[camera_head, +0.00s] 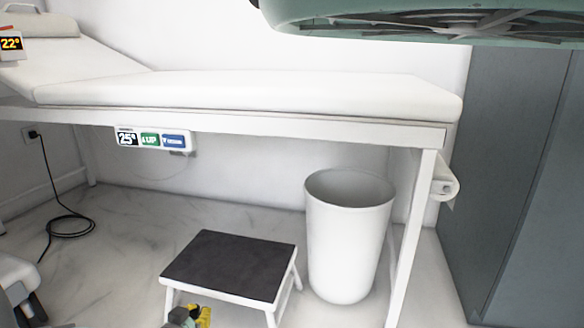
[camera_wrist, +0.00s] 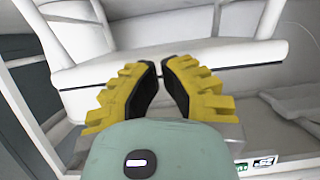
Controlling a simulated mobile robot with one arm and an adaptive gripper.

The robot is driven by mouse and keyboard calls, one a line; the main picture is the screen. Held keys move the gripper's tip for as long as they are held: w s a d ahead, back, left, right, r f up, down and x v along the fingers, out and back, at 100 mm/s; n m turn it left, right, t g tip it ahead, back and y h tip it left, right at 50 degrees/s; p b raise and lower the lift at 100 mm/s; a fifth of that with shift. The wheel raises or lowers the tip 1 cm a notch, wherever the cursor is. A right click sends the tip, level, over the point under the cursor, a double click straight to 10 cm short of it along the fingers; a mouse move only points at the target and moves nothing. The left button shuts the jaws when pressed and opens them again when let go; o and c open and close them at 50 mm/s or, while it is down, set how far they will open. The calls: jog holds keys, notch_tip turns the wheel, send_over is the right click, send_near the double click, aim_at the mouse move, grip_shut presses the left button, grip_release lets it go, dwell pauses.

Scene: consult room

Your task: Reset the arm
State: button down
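My gripper (camera_wrist: 160,68) shows in the wrist view with two yellow, ridged fingers and black inner pads. The pads stand apart, with a gap between them and nothing held. Beyond the fingertips are the white exam couch (camera_wrist: 180,45) and its frame. In the head view, a small part of my gripper (camera_head: 200,316) shows at the bottom edge, in front of the step stool (camera_head: 232,268). The rest of my arm is mostly out of the frame there.
A white bin (camera_head: 347,235) stands right of the stool, near the couch leg. Grey cabinets (camera_head: 515,150) close the right side. A black cable (camera_head: 62,215) lies at left.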

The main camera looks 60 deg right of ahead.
jog(key=shift+s+a+r, duration=0.1)
jog(key=shift+s+a, duration=0.1)
jog(key=shift+a, duration=0.35)
